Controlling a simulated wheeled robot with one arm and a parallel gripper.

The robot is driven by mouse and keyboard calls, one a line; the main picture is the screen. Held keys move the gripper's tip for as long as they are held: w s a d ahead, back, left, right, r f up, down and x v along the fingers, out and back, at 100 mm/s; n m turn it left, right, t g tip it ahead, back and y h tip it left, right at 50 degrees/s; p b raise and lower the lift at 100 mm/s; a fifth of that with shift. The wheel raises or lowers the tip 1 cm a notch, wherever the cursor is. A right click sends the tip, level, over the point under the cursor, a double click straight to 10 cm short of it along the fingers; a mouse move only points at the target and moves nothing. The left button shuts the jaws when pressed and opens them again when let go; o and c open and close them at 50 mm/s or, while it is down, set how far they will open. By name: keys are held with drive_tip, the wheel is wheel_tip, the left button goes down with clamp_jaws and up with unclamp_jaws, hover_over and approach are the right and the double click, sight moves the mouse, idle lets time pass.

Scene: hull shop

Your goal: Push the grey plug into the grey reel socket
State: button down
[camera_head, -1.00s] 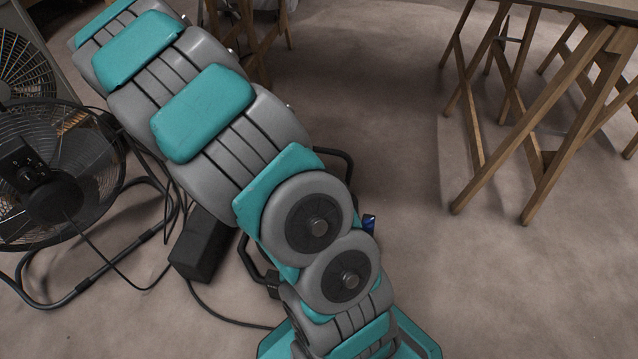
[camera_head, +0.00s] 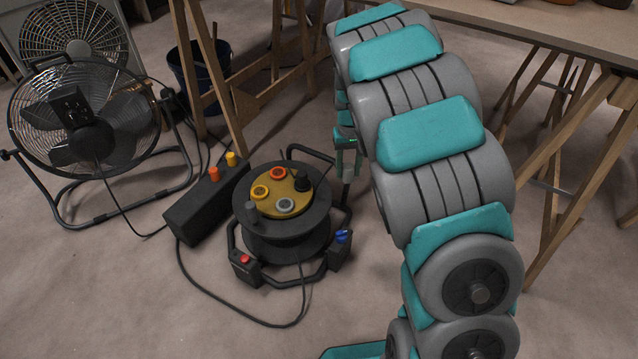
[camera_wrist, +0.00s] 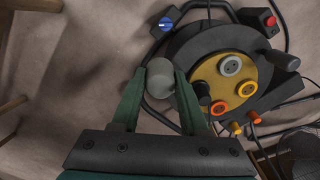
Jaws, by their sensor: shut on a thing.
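The grey plug (camera_wrist: 160,76) is held between the green fingertips of my gripper (camera_wrist: 162,84) in the wrist view. In the head view my gripper (camera_head: 347,155) points down behind the reel's right side, with the plug (camera_head: 348,173) at its tips. The cable reel (camera_head: 280,236) stands on the floor with a yellow-brown socket face. The grey reel socket (camera_head: 285,205) is on the near part of that face. It shows in the wrist view as a round grey socket (camera_wrist: 231,66), right of the plug and apart from it. The socket looks empty.
An orange socket (camera_head: 278,173), a yellow socket (camera_head: 261,191) and an upright black piece (camera_head: 302,182) share the reel's face. A long black box (camera_head: 208,203) with orange and yellow plugs lies left, beside fans (camera_head: 85,125). A trestle table (camera_head: 545,25) stands at right.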

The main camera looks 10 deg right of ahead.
drive_tip(key=shift+d, duration=0.15)
drive_tip(key=w+a+f+b, duration=0.1)
drive_tip(key=a+f, duration=0.1)
drive_tip(key=a, duration=0.6)
drive_tip(key=w+a+f+n+b, duration=0.1)
drive_tip(key=a+f+b, duration=0.1)
drive_tip(key=a, duration=0.7)
drive_tip(key=shift+w+a+f+b, duration=0.3)
drive_tip(key=shift+f, duration=0.15)
drive_tip(key=shift+f+b, duration=0.95)
drive_tip(key=shift+f, duration=1.75)
drive_tip(key=shift+p, duration=0.45)
